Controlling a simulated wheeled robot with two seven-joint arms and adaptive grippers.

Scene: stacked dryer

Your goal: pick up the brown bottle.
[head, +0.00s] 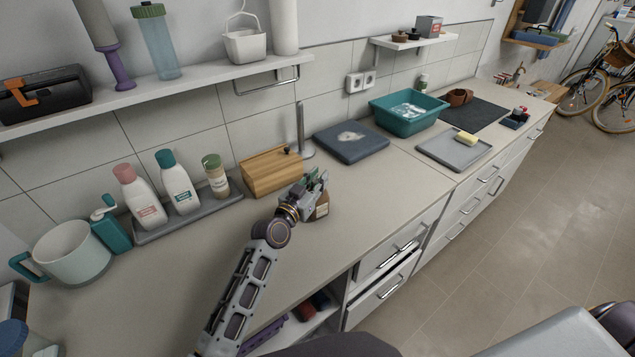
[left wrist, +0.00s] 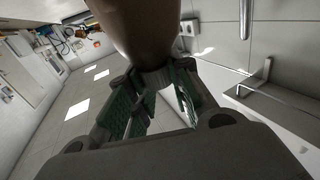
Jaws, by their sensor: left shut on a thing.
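The brown bottle (head: 321,208) stands on the countertop in the head view, partly hidden behind my left gripper (head: 309,187). It has a pale label on its lower part. In the left wrist view the brown bottle (left wrist: 150,28) fills the top middle, between the green-padded fingers of my left gripper (left wrist: 152,85). The left gripper is shut on the bottle. I cannot tell whether the bottle's base touches the counter. My right gripper is not seen in these views.
A wooden box (head: 270,171) stands close behind the left gripper. A grey tray (head: 188,218) with several bottles lies to the left. A dark blue board (head: 351,143) and a teal basin (head: 409,112) are farther right. The counter (head: 385,190) right of the bottle is clear.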

